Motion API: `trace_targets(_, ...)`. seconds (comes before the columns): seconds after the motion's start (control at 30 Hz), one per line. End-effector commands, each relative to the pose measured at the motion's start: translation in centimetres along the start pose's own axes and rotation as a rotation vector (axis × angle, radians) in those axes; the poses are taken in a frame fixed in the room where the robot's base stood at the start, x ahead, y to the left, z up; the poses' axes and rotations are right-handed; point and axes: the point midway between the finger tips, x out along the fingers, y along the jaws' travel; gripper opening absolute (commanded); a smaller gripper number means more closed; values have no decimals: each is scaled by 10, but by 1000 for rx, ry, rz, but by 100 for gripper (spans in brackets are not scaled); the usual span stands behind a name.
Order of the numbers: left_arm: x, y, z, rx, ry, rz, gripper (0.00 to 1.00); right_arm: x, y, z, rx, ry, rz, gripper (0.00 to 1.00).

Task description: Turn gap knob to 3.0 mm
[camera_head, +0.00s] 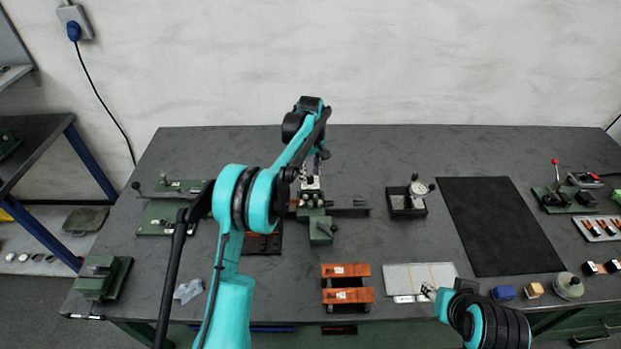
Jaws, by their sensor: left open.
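A small machine (319,229) with a green body, silver parts on top and a dark bar to its right stands mid-table. Which part of it is the gap knob, and its scale reading, are too small to tell. My left arm reaches up from the bottom and bends down behind the machine. My left gripper (311,184) is open over the machine's silver upper part; I cannot tell whether it touches.
Orange-topped blocks (346,296) and a pale plate (419,279) lie along the front. A dial gauge stand (408,200) and a black mat (498,226) are to the right. Green fixtures (103,278) stand at the left. The back of the table is clear.

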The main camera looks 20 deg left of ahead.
Motion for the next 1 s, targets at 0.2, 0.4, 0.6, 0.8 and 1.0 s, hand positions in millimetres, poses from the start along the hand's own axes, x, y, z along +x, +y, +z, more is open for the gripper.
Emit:
trace_targets(0.2, 14, 0, 0, 1, 0, 0, 44, 4, 0, 2, 0, 0, 0, 40)
trace_targets(0.4, 14, 0, 0, 1, 0, 0, 44, 3, 0, 2, 0, 0, 0, 40)
trace_targets(0.6, 14, 0, 0, 1, 0, 0, 0, 3, 0, 2, 0, 0, 0, 40)
trace_targets(0.8, 14, 0, 0, 3, 0, 0, 0, 3, 0, 2, 0, 0, 0, 40)
trace_targets(1.0, 13, 0, 0, 43, 0, 0, 0, 1, 0, 1, 0, 0, 0, 40)
